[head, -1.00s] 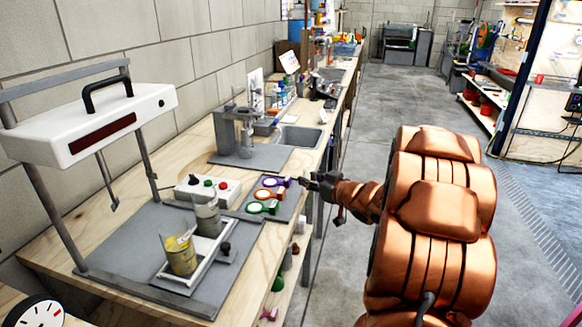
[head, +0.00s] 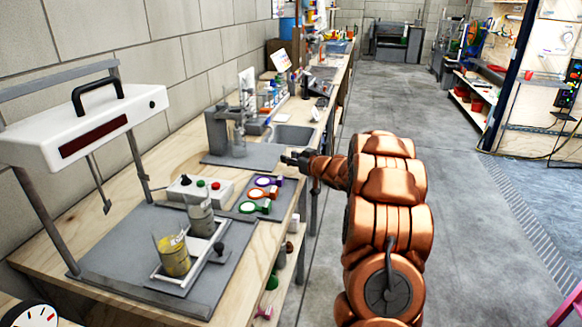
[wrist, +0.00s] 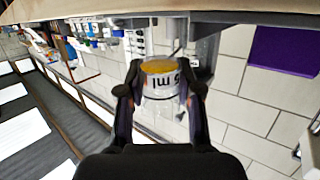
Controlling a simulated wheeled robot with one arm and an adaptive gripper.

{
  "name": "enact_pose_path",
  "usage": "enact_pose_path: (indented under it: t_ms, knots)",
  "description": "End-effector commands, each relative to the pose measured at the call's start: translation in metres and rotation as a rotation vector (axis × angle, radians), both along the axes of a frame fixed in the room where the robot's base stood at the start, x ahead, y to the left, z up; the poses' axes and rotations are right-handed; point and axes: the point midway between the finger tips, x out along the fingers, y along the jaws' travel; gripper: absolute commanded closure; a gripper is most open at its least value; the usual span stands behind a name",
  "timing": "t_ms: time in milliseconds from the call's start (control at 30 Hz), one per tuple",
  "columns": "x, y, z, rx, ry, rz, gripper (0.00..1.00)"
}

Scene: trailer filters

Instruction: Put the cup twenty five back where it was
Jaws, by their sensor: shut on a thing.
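My gripper (head: 297,158) is at the bench's front edge, beyond the small coloured cups. In the wrist view its fingers close on a small cup (wrist: 160,76) with a yellow top and dark print reading like "5 ml". The full number is not clear. In the head view this cup is too small or hidden to make out. A purple cup (head: 263,181), an orange cup (head: 258,194) and a green cup (head: 252,206) lie in a row on a grey mat, with pale round centres.
A grey stand (head: 222,132) is on a grey base behind my gripper, near a sink (head: 293,135). The floor (head: 400,110) right of the bench is clear.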

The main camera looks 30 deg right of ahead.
Motion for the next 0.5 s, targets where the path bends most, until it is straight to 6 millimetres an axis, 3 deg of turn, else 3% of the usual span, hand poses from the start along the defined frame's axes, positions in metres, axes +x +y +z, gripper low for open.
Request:
enact_pose_path:
  t_ms: [200,500]
  knots:
    - [0.006,-0.002,-0.006,0.003,0.002,0.000,0.98]
    - [0.006,-0.002,-0.037,0.002,0.001,0.001,0.98]
